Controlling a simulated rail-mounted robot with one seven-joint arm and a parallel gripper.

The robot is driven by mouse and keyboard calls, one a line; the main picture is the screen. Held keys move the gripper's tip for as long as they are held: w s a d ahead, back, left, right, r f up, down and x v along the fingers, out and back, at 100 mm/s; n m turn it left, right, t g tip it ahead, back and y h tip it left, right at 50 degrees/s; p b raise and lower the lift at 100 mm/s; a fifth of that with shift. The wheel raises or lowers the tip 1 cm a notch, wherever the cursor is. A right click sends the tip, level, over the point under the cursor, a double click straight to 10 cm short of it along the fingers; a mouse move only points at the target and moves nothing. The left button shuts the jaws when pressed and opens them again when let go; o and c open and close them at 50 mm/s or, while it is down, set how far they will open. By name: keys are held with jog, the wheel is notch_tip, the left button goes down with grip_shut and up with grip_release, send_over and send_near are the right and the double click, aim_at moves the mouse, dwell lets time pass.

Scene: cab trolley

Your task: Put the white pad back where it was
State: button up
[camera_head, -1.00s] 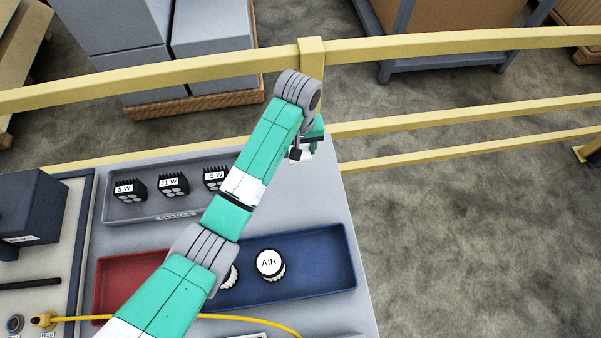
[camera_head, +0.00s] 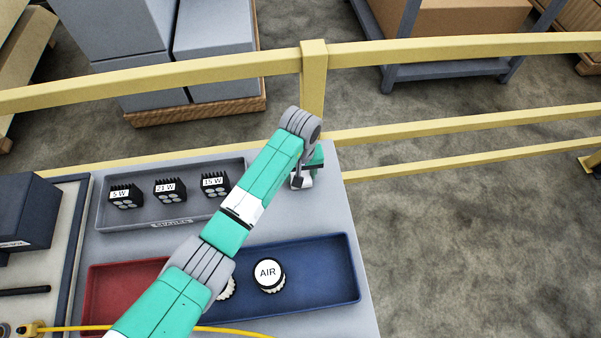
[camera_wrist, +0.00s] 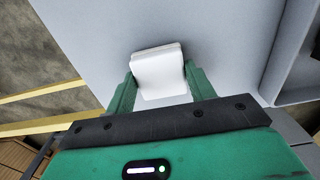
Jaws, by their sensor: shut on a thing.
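The white pad (camera_wrist: 159,75) is between the two green fingers of my gripper (camera_wrist: 159,82) in the wrist view, over the bare grey trolley top (camera_wrist: 205,30). My gripper is shut on it. In the head view, my gripper (camera_head: 301,181) is at the far right part of the trolley top, right of the grey tray, with a small bit of the white pad (camera_head: 306,182) showing below it. I cannot tell whether the pad touches the surface.
A grey tray (camera_head: 165,223) holds several black finned blocks. A blue tray (camera_head: 330,299) holds a white "AIR" cap (camera_head: 268,272), with another partly hidden by my arm. A red tray (camera_head: 100,295) is left. A yellow railing (camera_head: 430,47) runs behind the trolley. A yellow cable (camera_head: 120,328) crosses the front.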

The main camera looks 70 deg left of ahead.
jog(key=shift+f, duration=0.2)
jog(key=o, duration=1)
jog(key=shift+c, duration=0.2)
notch_tip(320, 180, up, 12)
jog(key=p, duration=0.3)
jog(key=shift+r, duration=0.2)
